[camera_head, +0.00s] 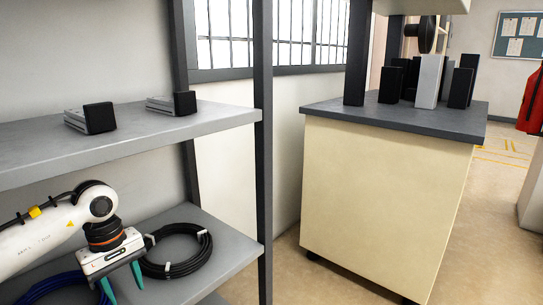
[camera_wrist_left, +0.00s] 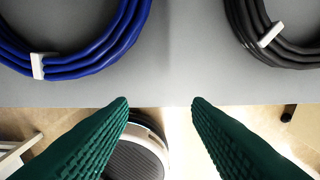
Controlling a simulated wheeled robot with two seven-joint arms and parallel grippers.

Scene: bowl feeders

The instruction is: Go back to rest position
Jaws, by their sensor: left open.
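My left gripper (camera_head: 122,284) is at the lower left of the head view, pointing down in front of the lower grey shelf. Its green fingers are apart with nothing between them, and they also show in the left wrist view (camera_wrist_left: 160,100). A black cable coil (camera_head: 178,252) lies on the lower shelf just right of the gripper and shows at the top right of the wrist view (camera_wrist_left: 285,45). A blue cable coil (camera_wrist_left: 75,60) lies at the top left of the wrist view; part of it shows in the head view (camera_head: 62,288). My right gripper is not in view.
The lower shelf (camera_head: 222,232) sits under an upper shelf (camera_head: 140,130) bearing two grey devices with black ends (camera_head: 90,118). A dark shelf post (camera_head: 264,150) stands right of them. A cream cabinet (camera_head: 385,200) with a dark top stands further right. Floor between is free.

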